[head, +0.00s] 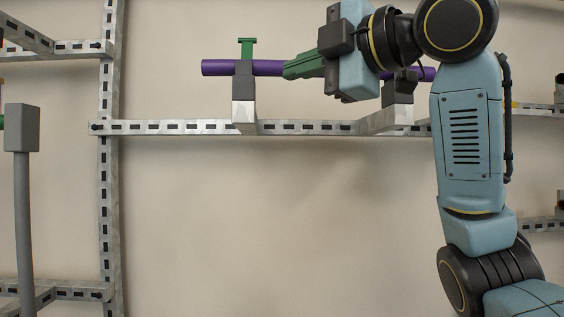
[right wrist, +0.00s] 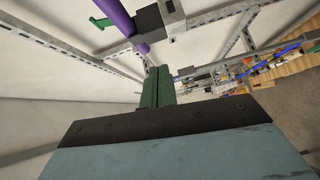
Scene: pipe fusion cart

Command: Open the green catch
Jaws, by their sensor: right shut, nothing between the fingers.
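The green catch (head: 247,48) is a small T-shaped handle standing upright above a grey clamp (head: 243,82) on a purple pipe (head: 220,67). In the right wrist view the catch (right wrist: 103,23) shows beside the pipe (right wrist: 118,14) at upper left. My right gripper (head: 287,70) has green fingers, is shut and empty, and points left toward the clamp. Its tips are right of the catch and slightly lower, apart from it in the picture. The fingers (right wrist: 158,82) also show in the right wrist view. My left gripper is not in view.
A perforated metal rail (head: 300,127) runs below the pipe and carries the clamp brackets. A second clamp (head: 399,92) sits partly behind my right arm. A metal upright (head: 108,190) and a grey post (head: 22,190) stand at left. The wall area below the rail is clear.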

